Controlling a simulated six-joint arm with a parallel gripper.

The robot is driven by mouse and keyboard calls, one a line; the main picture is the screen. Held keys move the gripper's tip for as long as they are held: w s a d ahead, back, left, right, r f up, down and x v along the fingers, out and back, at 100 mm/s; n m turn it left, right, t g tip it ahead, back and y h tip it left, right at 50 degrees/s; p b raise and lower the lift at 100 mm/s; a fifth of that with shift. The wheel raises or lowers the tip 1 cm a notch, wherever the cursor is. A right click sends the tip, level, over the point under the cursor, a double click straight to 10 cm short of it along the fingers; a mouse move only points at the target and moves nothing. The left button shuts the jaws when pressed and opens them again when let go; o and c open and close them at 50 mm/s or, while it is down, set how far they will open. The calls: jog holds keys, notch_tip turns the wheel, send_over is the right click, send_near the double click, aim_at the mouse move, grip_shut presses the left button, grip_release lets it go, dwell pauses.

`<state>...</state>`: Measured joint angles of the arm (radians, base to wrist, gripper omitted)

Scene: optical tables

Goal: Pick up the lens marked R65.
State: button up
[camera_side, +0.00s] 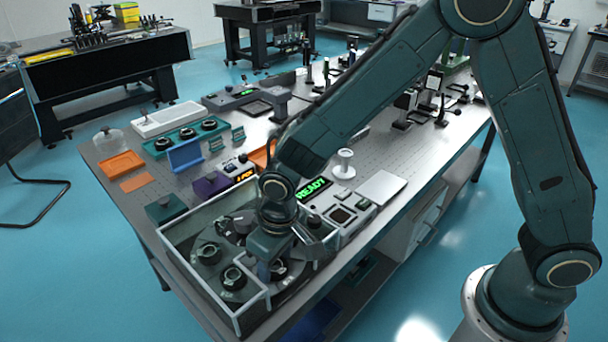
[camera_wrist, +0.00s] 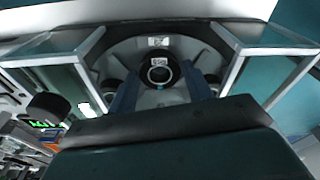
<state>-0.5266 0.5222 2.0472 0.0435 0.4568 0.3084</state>
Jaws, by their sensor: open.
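Several dark round lenses in holders stand on a grey round carousel inside a clear-walled enclosure (camera_side: 188,262). In the side view, one lens (camera_side: 209,253) is at the left, one (camera_side: 233,277) is nearer the front, and one (camera_side: 279,268) is beside my gripper (camera_side: 268,266). My gripper points down into the enclosure. In the wrist view its two blue fingers are apart, and a black-ringed lens (camera_wrist: 160,73) shows between and beyond them (camera_wrist: 160,90). Small white labels show at this lens, but I cannot read their marks surely, so I cannot tell which lens is R65.
The enclosure's walls and pale frame (camera_wrist: 258,50) stand close around my gripper. A device with a green READY display (camera_side: 312,188) stands beside the enclosure. A teal tray (camera_side: 187,137) of round parts, orange trays (camera_side: 120,165) and a pale flat plate (camera_side: 381,187) lie on the table.

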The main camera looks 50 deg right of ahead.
aim_at(276, 265)
jog(key=shift+f, duration=0.1)
dwell(0.4)
jog(key=c, duration=0.6)
jog(key=shift+c, duration=0.2)
jog(key=shift+r, duration=0.2)
notch_tip(276, 265, up, 20)
jog(key=shift+f, duration=0.15)
dwell(0.5)
